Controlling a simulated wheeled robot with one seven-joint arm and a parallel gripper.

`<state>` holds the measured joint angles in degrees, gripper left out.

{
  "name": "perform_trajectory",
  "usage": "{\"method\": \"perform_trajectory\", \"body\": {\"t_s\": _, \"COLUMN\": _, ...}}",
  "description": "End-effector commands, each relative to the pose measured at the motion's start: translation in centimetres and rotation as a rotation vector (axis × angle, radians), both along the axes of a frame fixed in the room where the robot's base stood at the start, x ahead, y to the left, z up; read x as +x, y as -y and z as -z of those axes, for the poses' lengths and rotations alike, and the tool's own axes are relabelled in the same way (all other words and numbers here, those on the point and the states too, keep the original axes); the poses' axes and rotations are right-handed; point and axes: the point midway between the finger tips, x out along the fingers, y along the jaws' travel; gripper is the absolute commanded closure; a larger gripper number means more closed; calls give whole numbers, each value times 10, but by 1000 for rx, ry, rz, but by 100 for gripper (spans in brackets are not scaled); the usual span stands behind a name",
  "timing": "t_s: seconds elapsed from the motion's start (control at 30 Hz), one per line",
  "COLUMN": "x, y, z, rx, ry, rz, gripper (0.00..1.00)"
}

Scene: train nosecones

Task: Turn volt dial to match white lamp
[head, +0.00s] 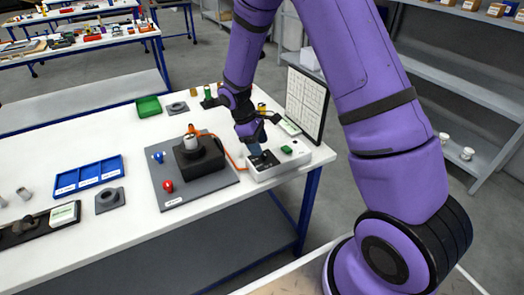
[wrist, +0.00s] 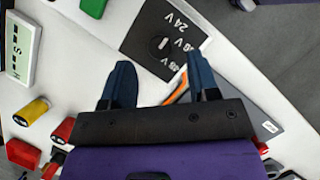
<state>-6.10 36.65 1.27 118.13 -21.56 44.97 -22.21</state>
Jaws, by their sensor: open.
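The volt dial (wrist: 160,44) is a small dark round knob on a black panel marked 24 V and other V values, at the top middle of the wrist view. The panel is set in a white box (head: 277,172) at the table's right end in the head view. My gripper (wrist: 159,62) is open and empty, its two dark blue fingers apart, pointing at the panel on either side below the dial. In the head view my gripper (head: 257,152) is over the box and hides the dial. I cannot pick out a white lamp with certainty; a pale cylinder (head: 191,142) stands on a black block.
A green part (head: 286,150) sits on the white box. A grey plate (head: 178,193) left of it carries the black block, a blue knob (head: 158,157) and a red knob (head: 168,186). An orange cable (head: 232,160) runs to the box. A white board (head: 305,100) stands behind.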

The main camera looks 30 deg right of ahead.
Motion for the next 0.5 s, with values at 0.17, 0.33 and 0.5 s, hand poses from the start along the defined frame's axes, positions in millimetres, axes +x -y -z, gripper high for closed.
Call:
{"method": "perform_trajectory", "body": {"t_s": 0.17, "x": -6, "y": 7, "z": 21, "rx": -1, "ry": -1, "rz": 2, "gripper": 45}}
{"method": "perform_trajectory", "body": {"t_s": 0.33, "x": -8, "y": 9, "z": 29, "rx": 0, "ry": 1, "rz": 2, "gripper": 45}}
{"method": "perform_trajectory", "body": {"t_s": 0.5, "x": -8, "y": 9, "z": 30, "rx": 0, "ry": 1, "rz": 2, "gripper": 45}}
